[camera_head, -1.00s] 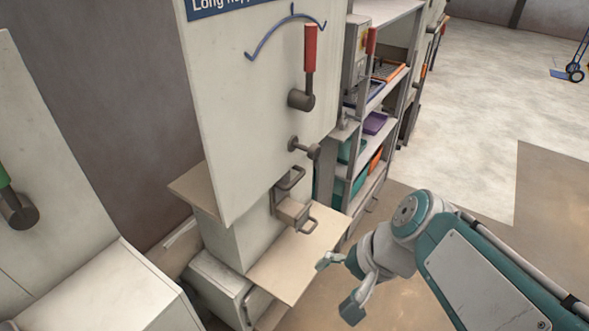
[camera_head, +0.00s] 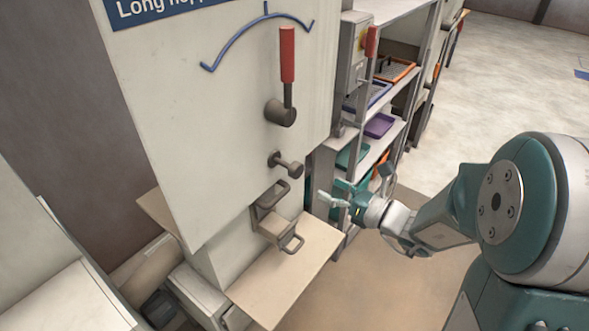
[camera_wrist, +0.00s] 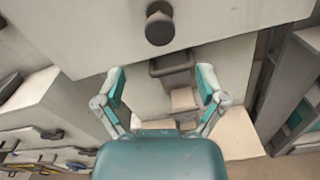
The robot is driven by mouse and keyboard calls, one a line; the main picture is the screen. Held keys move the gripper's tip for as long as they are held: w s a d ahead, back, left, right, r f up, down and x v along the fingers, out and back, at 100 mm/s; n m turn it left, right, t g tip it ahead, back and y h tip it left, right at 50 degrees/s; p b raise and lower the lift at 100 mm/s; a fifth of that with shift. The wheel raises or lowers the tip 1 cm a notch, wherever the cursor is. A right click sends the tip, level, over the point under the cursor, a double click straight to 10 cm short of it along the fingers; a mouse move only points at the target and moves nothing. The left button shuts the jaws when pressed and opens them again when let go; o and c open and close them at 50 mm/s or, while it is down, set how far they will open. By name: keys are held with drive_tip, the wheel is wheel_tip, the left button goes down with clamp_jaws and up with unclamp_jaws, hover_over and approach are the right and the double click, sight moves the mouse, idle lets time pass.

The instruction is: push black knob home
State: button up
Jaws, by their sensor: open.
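The black knob (camera_head: 287,164) sticks out on a short stem from the lower part of the pale machine panel. In the wrist view the knob (camera_wrist: 159,28) is seen nearly end-on at the top centre, beyond my fingertips. My gripper (camera_head: 336,193) is to the right of the knob and a little lower in the head view, apart from it. In the wrist view my gripper (camera_wrist: 162,86) has its two teal-padded fingers spread wide with nothing between them. The knob's stem is mostly hidden behind its head in the wrist view.
A red-handled lever (camera_head: 287,70) is above the knob, under a blue arc. Below the knob are a metal bracket with a loop handle (camera_head: 277,228) and a tan shelf (camera_head: 290,275) jutting out. A shelf rack (camera_head: 375,150) with trays stands behind my gripper.

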sight(300, 173)
drive_tip(key=x, duration=0.9)
drive_tip(key=shift+w+a, duration=0.2)
drive_tip(key=shift+a, duration=0.05)
drive_tip(key=shift+d, duration=0.1)
